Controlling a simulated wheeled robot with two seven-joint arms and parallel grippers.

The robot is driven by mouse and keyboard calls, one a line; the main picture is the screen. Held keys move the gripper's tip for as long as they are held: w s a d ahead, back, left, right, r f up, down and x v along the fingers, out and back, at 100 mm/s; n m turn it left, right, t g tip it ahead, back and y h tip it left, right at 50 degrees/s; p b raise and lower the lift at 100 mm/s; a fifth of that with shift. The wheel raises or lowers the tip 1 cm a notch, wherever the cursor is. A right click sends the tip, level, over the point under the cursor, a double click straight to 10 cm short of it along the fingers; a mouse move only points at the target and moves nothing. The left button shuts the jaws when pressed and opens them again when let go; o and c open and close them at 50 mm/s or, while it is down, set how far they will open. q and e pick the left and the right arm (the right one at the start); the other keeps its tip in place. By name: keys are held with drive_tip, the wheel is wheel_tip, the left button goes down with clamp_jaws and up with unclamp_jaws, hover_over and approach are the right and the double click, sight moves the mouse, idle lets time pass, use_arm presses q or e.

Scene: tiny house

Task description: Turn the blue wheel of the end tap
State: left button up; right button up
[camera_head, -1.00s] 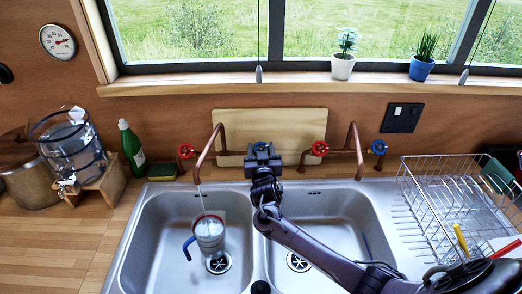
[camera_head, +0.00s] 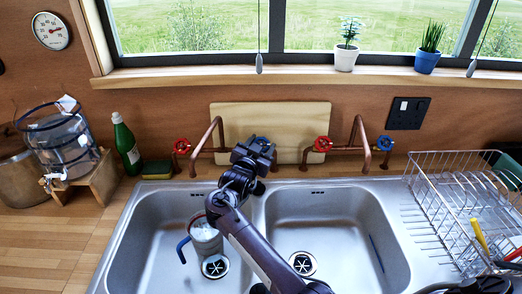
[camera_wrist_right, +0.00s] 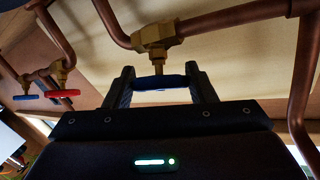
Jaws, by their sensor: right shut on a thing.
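Two copper taps rise behind the sink. The left tap (camera_head: 212,135) has a red wheel (camera_head: 181,146) and a blue wheel (camera_head: 262,140). My right gripper (camera_head: 257,150) is shut on this blue wheel and partly hides it. In the right wrist view the blue wheel (camera_wrist_right: 160,82) sits edge-on between the two fingers, below a brass valve. The right tap (camera_head: 360,135) has a red wheel (camera_head: 323,143) and a blue wheel (camera_head: 385,143), both free. My left gripper is not in view.
A mug with a blue handle (camera_head: 205,240) stands in the left basin under the left spout. A cutting board (camera_head: 295,115) leans behind the taps. A wire dish rack (camera_head: 455,165) is at right; a green bottle (camera_head: 126,147) and sponge (camera_head: 157,168) are at left.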

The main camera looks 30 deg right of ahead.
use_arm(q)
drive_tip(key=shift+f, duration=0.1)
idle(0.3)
use_arm(e)
drive_tip(key=o, duration=1)
drive_tip(key=shift+c, duration=0.2)
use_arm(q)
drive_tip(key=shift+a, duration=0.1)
use_arm(e)
drive_tip(key=shift+f, duration=0.1)
